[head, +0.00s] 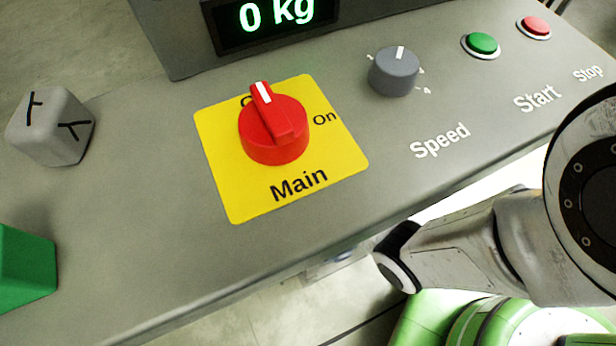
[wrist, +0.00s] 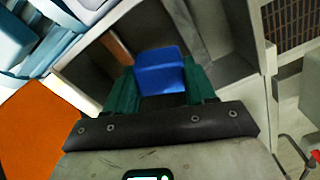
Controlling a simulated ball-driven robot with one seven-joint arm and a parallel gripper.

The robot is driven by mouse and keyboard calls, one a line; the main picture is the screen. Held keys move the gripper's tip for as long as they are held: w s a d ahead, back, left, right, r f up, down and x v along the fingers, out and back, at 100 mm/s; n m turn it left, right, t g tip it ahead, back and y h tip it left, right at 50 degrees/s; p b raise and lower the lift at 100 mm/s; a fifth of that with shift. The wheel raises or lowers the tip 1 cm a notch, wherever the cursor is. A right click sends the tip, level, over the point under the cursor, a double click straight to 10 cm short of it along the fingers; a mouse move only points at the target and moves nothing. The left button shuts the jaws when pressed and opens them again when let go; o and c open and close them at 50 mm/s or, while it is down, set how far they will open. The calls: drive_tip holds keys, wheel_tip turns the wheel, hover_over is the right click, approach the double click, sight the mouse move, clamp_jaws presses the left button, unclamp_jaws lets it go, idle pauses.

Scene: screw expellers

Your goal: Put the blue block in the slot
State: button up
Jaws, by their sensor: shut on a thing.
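The blue block (wrist: 160,72) shows in the wrist view between the two dark green fingers of my gripper (wrist: 160,82). My gripper is shut on it. Beyond the block is a grey open box-like structure (wrist: 82,68) with dark recesses and dividing walls. The block appears in front of or at the mouth of one recess; I cannot tell whether it is inside or touching a wall. No slot can be picked out for certain. In the head view neither the blue block nor my gripper shows.
In the wrist view an orange surface (wrist: 35,125) lies at left and a brown grille (wrist: 292,25) at upper right. The head view shows a grey panel with a red Main knob (head: 273,128), a Speed dial (head: 394,72), a grey marked block (head: 52,128) and a green block (head: 25,268).

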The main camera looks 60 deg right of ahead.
drive_tip(key=shift+f+b, duration=0.55)
drive_tip(key=shift+f, duration=1.1)
drive_tip(key=shift+f, duration=0.15)
drive_tip(key=o, duration=1.1)
drive_tip(key=shift+s, duration=0.1)
drive_tip(key=shift+c, duration=0.2)
wheel_tip(320, 180, up, 12)
drive_tip(key=p, duration=0.4)
